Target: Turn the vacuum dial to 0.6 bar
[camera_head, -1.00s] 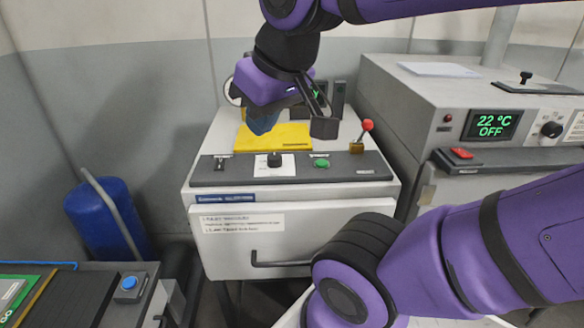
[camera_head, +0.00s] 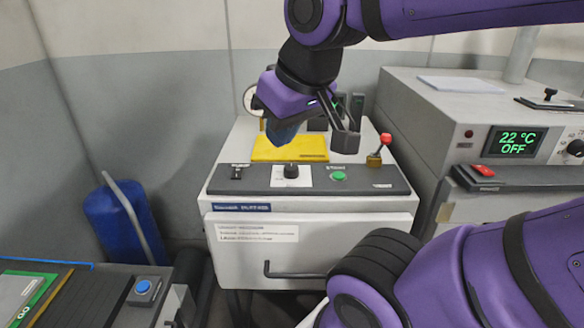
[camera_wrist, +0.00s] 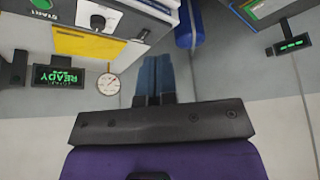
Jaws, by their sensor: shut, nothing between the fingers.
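The vacuum machine (camera_head: 223,219) stands in the middle of the head view. A black dial (camera_head: 291,172) sits on a white plate in its front panel. The dial also shows at the top of the wrist view (camera_wrist: 98,22), its pointer setting too small to read. A round white gauge (camera_wrist: 108,83) with a needle shows in the wrist view; in the head view it is partly hidden behind my arm. My gripper (camera_head: 281,137), with blue fingers, is above and behind the panel, apart from the dial. In the wrist view its fingers (camera_wrist: 153,82) are together and empty.
A yellow plate (camera_head: 300,149) lies on the machine top. A red-knobbed lever (camera_head: 385,140) and a green button (camera_head: 338,177) are right of the dial, a black switch (camera_head: 237,173) left. A heater unit with a display (camera_head: 516,142) stands right; a blue cylinder (camera_head: 112,225) stands left.

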